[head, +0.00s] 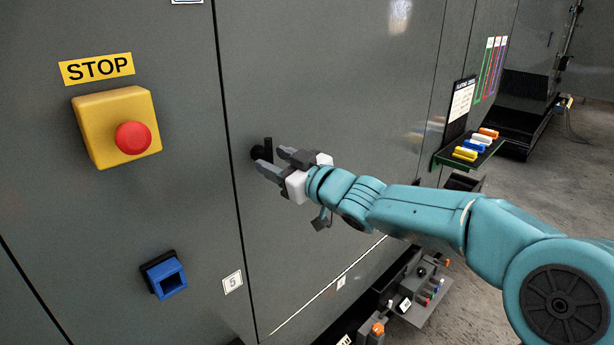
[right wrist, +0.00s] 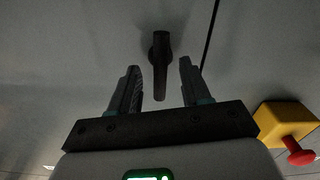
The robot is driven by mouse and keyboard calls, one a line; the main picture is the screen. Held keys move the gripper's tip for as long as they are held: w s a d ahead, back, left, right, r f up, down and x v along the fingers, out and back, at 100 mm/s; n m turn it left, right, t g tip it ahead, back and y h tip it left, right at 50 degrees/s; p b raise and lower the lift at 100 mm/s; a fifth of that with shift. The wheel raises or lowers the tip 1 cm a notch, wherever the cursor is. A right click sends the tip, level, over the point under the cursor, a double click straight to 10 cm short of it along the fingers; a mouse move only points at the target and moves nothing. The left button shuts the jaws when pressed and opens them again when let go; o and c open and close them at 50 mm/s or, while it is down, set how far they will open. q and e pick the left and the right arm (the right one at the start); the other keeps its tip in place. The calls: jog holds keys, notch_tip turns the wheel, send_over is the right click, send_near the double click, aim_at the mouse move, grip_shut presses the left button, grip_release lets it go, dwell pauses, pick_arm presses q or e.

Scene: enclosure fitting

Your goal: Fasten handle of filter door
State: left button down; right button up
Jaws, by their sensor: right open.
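The black lever handle (head: 268,146) sits on the grey door panel (head: 330,80), just right of a vertical seam. In the right wrist view the handle (right wrist: 160,80) lies between the two open fingers, with a gap showing on each side; I cannot tell whether the tips reach past the lever. The right gripper holds nothing. My left gripper is out of view.
A yellow box with a red stop button (head: 132,137) is on the panel left of the seam. A blue socket (head: 165,275) is below it. A small shelf with coloured pieces (head: 478,144) juts out at right. Below it stands a low tray (head: 425,300) with small parts.

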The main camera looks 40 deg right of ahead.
jog(key=s+d, duration=0.1)
jog(key=s, duration=1.3)
jog(key=shift+s, duration=0.15)
